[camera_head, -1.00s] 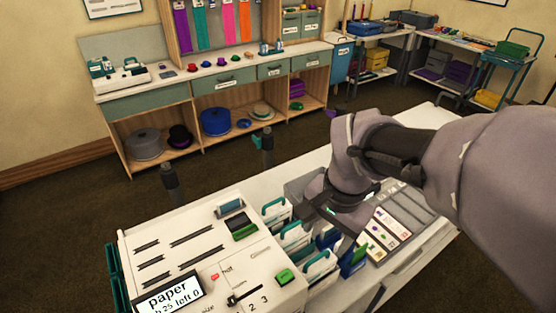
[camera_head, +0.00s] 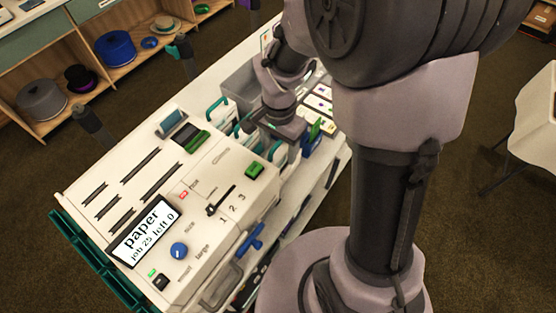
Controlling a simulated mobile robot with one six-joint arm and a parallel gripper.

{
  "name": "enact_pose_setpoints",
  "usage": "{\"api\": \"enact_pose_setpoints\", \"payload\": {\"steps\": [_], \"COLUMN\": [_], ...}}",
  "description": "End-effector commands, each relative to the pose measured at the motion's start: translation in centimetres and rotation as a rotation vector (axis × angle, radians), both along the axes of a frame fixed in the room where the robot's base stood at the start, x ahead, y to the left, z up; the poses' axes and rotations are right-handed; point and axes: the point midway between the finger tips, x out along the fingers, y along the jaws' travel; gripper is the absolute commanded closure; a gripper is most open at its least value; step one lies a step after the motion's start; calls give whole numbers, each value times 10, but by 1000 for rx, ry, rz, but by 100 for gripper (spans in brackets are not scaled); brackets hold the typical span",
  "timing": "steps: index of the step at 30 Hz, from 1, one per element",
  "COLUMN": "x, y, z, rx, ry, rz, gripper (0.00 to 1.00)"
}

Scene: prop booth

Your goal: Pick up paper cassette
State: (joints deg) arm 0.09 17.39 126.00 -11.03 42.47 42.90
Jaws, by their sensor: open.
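Several white upright cassettes with coloured handles stand in a row beside the printing machine (camera_head: 190,190). One with a teal handle (camera_head: 221,110) is at the back left of the row. A dark blue one (camera_head: 312,138) is at the right. I cannot tell by label which is the paper cassette. The machine's screen (camera_head: 146,232) reads "paper", "job 25 left 0". My gripper (camera_head: 278,140) is open, pointing down over the row. It hides the middle cassettes, and I cannot tell whether it touches one.
A grey bin (camera_head: 240,82) and a tray of printed cards (camera_head: 321,97) lie behind the row. A wooden shelf unit (camera_head: 130,75) stands at the back left. A white-topped table (camera_head: 540,120) is at the right, with open floor before it.

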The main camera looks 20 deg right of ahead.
Motion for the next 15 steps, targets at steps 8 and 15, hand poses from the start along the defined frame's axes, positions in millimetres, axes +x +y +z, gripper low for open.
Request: {"api": "enact_pose_setpoints", "payload": {"steps": [8, 15], "x": [0, 0], "y": [0, 0], "z": [-21, -20], "rx": [1, 1], "ry": [1, 1], "rz": [-1, -1], "gripper": [38, 81]}}
